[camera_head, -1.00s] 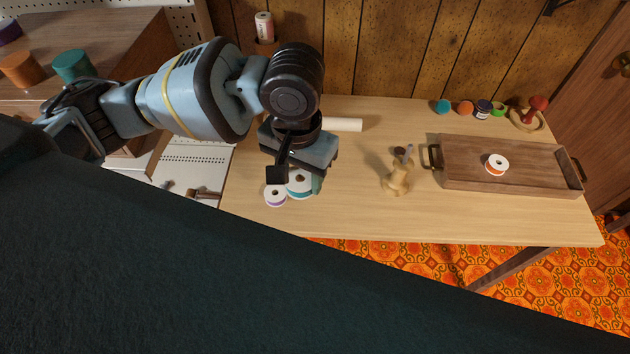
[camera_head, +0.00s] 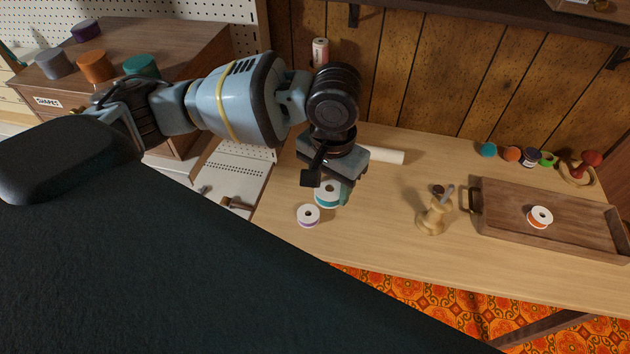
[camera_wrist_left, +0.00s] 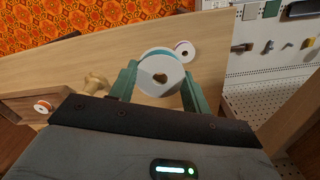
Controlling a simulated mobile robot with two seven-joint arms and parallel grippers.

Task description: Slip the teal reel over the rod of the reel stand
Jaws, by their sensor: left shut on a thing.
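The teal reel (camera_head: 327,198) has white ends and teal thread. My left gripper (camera_head: 326,184) is shut on it, above the table near a purple reel. A turned wooden piece with a slanting grey rod (camera_head: 433,217), which may be the reel stand, is on the table to the right, apart from the gripper. It shows partly in the left wrist view (camera_wrist_left: 94,83). My right gripper is not in view.
The purple reel (camera_head: 308,216) lies on the table beside the held reel. A wooden tray (camera_head: 500,222) with an orange reel (camera_head: 540,216) is at right. A pale roll (camera_head: 384,155) lies behind the gripper. Several small coloured items line the back. Table between gripper and wooden piece is clear.

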